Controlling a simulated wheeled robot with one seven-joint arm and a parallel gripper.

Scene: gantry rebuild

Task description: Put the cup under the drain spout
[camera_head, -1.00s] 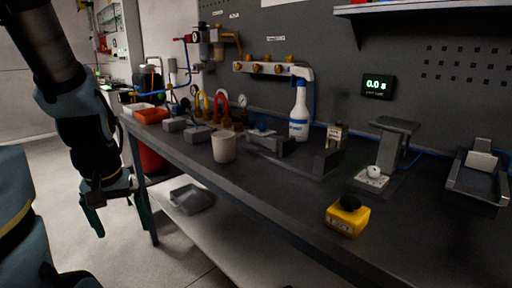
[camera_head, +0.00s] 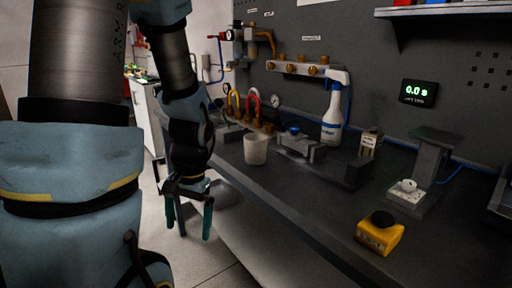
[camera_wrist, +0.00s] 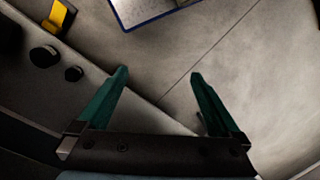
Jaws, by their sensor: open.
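A white cup (camera_head: 255,149) stands upright on the dark workbench near its front edge, in the head view. Behind it and to its right is a grey block fixture with a blue knob (camera_head: 295,140). I cannot make out a drain spout for certain; brass fittings with yellow and red hoses (camera_head: 252,108) stand behind the cup. My gripper (camera_head: 189,222) is open and empty, pointing down in front of the bench, left of and lower than the cup. In the wrist view its green fingers (camera_wrist: 158,75) are spread with nothing between them; the cup is not in that view.
A white spray bottle (camera_head: 332,118), a small labelled bottle (camera_head: 369,142), a yellow box with a black button (camera_head: 380,233) and a grey stand (camera_head: 430,165) are on the bench (camera_head: 310,205). A display (camera_head: 418,92) reads 0.0. Bare floor (camera_wrist: 240,60) lies below my gripper.

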